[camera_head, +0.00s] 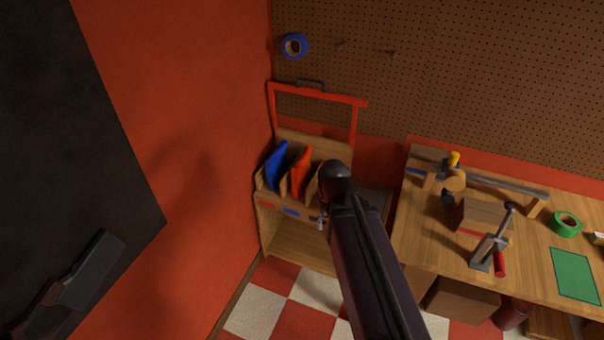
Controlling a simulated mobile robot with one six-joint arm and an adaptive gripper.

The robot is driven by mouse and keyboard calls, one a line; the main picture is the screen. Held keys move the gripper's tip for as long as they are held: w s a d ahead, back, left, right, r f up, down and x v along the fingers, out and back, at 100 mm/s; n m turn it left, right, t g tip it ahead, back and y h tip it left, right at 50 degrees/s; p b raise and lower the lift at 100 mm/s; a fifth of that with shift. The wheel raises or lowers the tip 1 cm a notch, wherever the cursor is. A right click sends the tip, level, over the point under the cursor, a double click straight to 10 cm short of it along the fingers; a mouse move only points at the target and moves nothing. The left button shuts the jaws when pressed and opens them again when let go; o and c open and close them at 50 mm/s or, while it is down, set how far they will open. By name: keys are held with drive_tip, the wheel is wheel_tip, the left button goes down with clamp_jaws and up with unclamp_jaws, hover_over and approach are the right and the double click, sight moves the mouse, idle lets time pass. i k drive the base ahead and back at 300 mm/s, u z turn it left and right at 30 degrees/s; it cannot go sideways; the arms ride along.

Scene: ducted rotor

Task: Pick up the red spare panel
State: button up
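The red spare panel (301,173) stands upright, slightly tilted, in a slot of a wooden rack (283,245) in the head view. A blue panel (276,166) stands in the slot to its left. My dark arm reaches up from the bottom of the view and ends just right of the red panel, covering the right part of the rack. Only a small grey piece of my gripper (320,222) seems to show beside the arm, below the panels. Its fingers are mostly hidden, so I cannot tell if they are open, and no contact with the red panel shows.
A red frame (318,94) rises behind the rack, close to the red wall (190,130) on the left. A wooden workbench (535,235) with a clamp (490,245), a box (485,217) and green tape (566,223) stands on the right. Pegboard covers the back wall.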

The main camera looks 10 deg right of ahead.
sight(301, 172)
drive_tip(key=z, duration=0.55)
drive_tip(key=k, duration=0.65)
drive_tip(key=z, duration=0.3)
drive_tip(key=i, duration=1)
drive_tip(key=z, duration=0.05)
